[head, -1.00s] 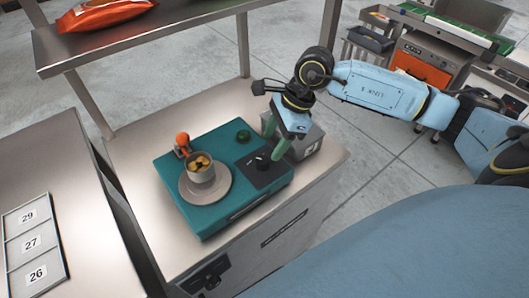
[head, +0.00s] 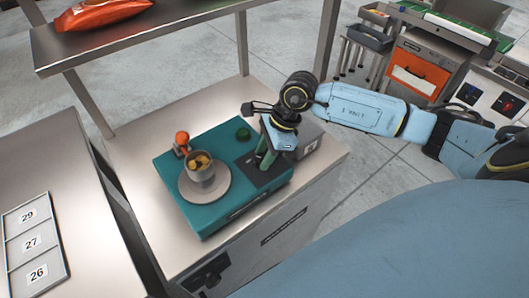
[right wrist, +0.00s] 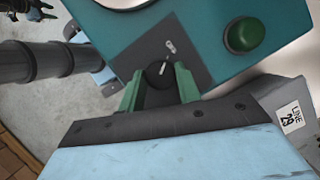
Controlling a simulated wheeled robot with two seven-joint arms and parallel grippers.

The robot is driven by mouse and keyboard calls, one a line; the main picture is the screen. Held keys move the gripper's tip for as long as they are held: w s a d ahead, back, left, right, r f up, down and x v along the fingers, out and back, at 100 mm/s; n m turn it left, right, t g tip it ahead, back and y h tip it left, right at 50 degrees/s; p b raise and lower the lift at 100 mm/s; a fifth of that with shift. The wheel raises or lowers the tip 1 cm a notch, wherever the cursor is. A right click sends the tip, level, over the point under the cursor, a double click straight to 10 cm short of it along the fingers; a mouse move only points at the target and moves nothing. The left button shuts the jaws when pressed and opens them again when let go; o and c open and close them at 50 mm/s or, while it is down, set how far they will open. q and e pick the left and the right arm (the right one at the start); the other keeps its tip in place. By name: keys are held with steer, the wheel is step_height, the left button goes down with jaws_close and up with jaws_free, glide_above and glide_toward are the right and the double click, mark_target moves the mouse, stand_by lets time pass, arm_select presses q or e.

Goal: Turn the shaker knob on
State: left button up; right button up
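The shaker (head: 208,222) is a teal box on the metal bench, with a round grey plate (head: 219,194) carrying a cup (head: 200,171). Its dark knob (right wrist: 160,75) sits on a black panel (right wrist: 150,45) and has a white pointer mark; small marks show on the panel beyond it. My right gripper (right wrist: 160,88) has its green fingers apart, one on either side of the knob; firm contact does not show. In the head view the right gripper (head: 266,157) is over the panel and hides the knob.
A green button (head: 243,135) and an orange-topped lever (head: 182,139) stand on the shaker. A metal shelf (head: 130,35) with an orange bag (head: 100,14) crosses above the bench's back.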

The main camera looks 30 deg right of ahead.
steer(key=shift+c, duration=0.9)
